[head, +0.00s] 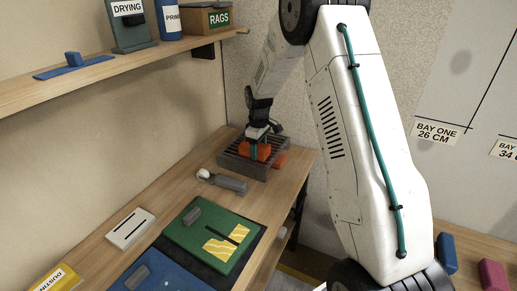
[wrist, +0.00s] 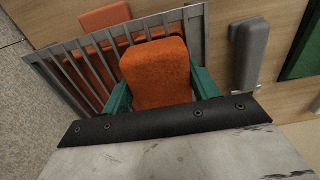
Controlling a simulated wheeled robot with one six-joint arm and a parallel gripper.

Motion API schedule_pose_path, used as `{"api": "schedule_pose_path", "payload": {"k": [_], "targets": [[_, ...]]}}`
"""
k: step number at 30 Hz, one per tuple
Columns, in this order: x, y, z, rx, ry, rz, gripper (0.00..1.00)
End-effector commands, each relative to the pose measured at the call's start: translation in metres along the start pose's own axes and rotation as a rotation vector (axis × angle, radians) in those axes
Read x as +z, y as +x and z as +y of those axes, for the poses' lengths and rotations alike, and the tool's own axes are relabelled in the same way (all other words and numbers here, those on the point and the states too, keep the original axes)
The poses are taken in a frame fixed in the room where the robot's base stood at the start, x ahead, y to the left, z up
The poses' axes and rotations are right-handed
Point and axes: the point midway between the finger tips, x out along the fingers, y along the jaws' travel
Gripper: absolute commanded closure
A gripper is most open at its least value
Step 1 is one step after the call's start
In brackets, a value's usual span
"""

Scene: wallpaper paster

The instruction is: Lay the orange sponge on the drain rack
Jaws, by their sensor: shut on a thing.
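The orange sponge (wrist: 158,72) is between the teal fingers of my gripper (wrist: 161,88), which is shut on it. The sponge also shows in the head view (head: 262,153). It is over the grey slatted drain rack (head: 233,162), at the back end of the wooden bench. The rack's slats (wrist: 62,62) show beyond and beside the sponge in the wrist view. I cannot tell whether the sponge's underside touches the slats. My gripper's fingers (head: 254,152) partly hide it in the head view.
A red-orange block (wrist: 106,17) lies just outside the rack. A grey-handled tool (wrist: 248,50) lies near the rack's other side. A green board (head: 210,236) with yellow patches and a white box (head: 130,229) are nearer on the bench. A shelf (head: 100,70) overhangs the left side.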

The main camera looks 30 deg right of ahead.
Motion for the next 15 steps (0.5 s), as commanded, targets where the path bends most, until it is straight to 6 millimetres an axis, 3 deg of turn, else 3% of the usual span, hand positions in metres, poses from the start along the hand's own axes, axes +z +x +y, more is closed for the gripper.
{"api": "schedule_pose_path", "payload": {"k": [1, 2, 4, 15], "targets": [[0.0002, 0.0021, -0.0002, -0.001, 0.0, -0.001, 0.64], [0.0001, 0.0024, -0.0001, -0.001, 0.0, 0.0, 0.38], [0.0001, 0.002, -0.0001, 0.0, 0.0, 0.0, 0.19], [-0.0001, -0.0037, 0.0002, 0.001, 0.0, 0.001, 0.19]]}}
